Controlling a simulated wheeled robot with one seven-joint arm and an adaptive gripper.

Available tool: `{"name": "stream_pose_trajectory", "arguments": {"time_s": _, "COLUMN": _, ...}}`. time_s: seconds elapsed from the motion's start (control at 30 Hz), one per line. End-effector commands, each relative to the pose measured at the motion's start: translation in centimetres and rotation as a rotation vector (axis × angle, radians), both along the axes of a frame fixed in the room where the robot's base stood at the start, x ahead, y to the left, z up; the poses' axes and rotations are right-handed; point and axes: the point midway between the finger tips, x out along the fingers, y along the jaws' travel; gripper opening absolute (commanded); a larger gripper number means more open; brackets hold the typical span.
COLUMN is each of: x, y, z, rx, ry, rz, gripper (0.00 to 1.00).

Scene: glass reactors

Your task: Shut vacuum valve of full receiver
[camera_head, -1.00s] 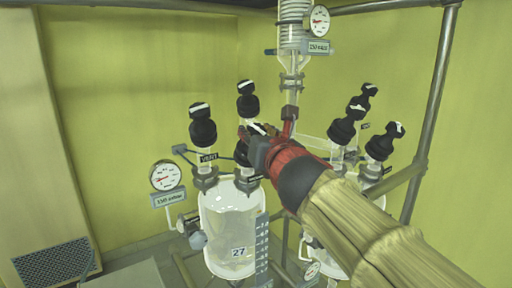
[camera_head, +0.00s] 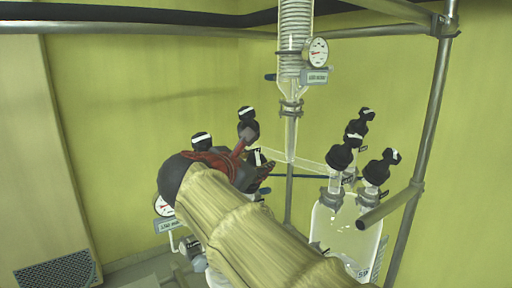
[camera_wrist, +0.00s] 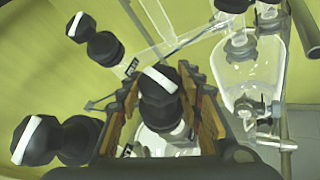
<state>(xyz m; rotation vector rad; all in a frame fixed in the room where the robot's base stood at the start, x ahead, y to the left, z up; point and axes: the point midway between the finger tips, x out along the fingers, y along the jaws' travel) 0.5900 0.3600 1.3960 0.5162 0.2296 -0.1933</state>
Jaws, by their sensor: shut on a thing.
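In the wrist view my gripper (camera_wrist: 162,98) is shut on a black valve knob (camera_wrist: 157,79) with a white stripe running diagonally across its top. In the head view my gripper (camera_head: 255,158) is at the left receiver's valve group, and my arm hides most of that receiver. Two other black knobs there, a left one (camera_head: 201,141) and a back one (camera_head: 247,121), stand free of the fingers. The right receiver (camera_head: 343,232) is glass with its own black valves (camera_head: 378,168). I cannot read the held valve's label or tell the liquid levels.
A glass condenser (camera_head: 291,95) with a pressure gauge (camera_head: 317,52) hangs above the receivers. A metal frame post (camera_head: 432,120) stands on the right. Another gauge (camera_head: 164,205) sits left of my arm. The yellow wall behind is clear.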

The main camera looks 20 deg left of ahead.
Motion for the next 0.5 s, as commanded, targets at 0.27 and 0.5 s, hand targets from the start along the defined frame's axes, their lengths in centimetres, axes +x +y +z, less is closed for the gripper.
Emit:
{"name": "stream_pose_trajectory", "arguments": {"time_s": 0.27, "x": 0.06, "y": 0.16, "z": 0.69, "rx": 0.058, "ry": 0.075, "rz": -0.163, "gripper": 0.11}}
{"name": "stream_pose_trajectory", "arguments": {"time_s": 0.5, "x": 0.11, "y": 0.13, "z": 0.67, "rx": 0.107, "ry": 0.135, "rz": -0.301, "gripper": 0.11}}
